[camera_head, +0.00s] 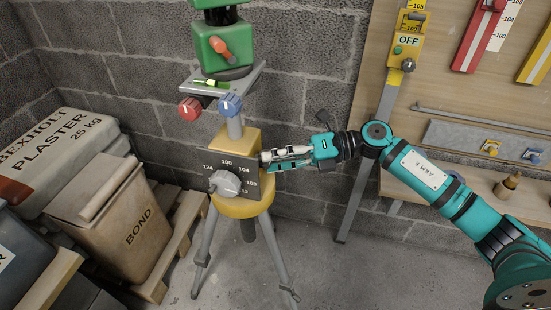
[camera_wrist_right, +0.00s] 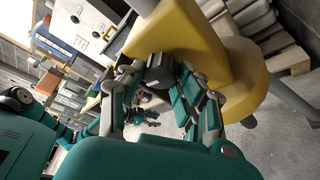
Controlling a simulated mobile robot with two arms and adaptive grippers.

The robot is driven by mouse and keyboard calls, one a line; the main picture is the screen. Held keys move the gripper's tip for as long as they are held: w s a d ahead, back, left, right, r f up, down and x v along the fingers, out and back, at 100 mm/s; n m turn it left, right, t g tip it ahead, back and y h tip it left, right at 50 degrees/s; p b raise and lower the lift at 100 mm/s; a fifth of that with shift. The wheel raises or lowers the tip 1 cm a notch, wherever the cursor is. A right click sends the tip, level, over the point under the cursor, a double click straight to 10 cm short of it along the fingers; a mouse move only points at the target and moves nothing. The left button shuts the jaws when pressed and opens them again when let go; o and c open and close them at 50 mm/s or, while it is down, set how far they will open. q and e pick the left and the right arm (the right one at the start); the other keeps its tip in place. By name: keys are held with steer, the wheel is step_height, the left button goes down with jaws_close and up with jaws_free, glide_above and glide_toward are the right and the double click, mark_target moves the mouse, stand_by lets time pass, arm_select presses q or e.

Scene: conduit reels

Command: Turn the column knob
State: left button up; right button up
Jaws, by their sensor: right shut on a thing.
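A tripod carries a yellow housing (camera_head: 243,208) with a light grey column (camera_head: 235,128) rising from it. On its front is a dark plate with numbers and a round grey knob (camera_head: 225,184) with a white mark. My right gripper (camera_head: 266,160) reaches in from the right and touches the housing's right side, clear of the grey knob. In the right wrist view its fingers (camera_wrist_right: 158,78) close around a dark knob (camera_wrist_right: 160,66) on the yellow housing. In the head view the fingers hide that knob. My left gripper is not in view.
Above the column are a red knob (camera_head: 190,108), a blue knob (camera_head: 230,104) and a green instrument (camera_head: 222,45). A plaster sack (camera_head: 62,155) and a bond bag (camera_head: 140,225) lie at the left. A wooden board (camera_head: 470,85) with yellow and red rules stands at the right.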

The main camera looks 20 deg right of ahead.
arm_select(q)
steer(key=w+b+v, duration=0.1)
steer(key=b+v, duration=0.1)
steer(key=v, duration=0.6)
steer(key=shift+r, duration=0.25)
arm_select(e)
steer(key=shift+s+a+n+t+h, duration=0.1)
steer(key=shift+n+t+h, duration=0.65)
steer(key=shift+n, duration=0.85)
steer(key=shift+s+n+t+h, duration=0.1)
steer(key=shift+n+t+h, duration=0.7)
steer(key=shift+n, duration=0.8)
steer(key=shift+s+a+n+t+h, duration=0.1)
steer(key=shift+n+t+h, duration=0.65)
steer(key=shift+n, duration=0.85)
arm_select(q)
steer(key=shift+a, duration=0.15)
arm_select(e)
steer(key=o, duration=1.1)
steer(key=shift+o, duration=0.2)
steer(key=shift+d+r, duration=0.1)
steer(key=shift+d, duration=0.05)
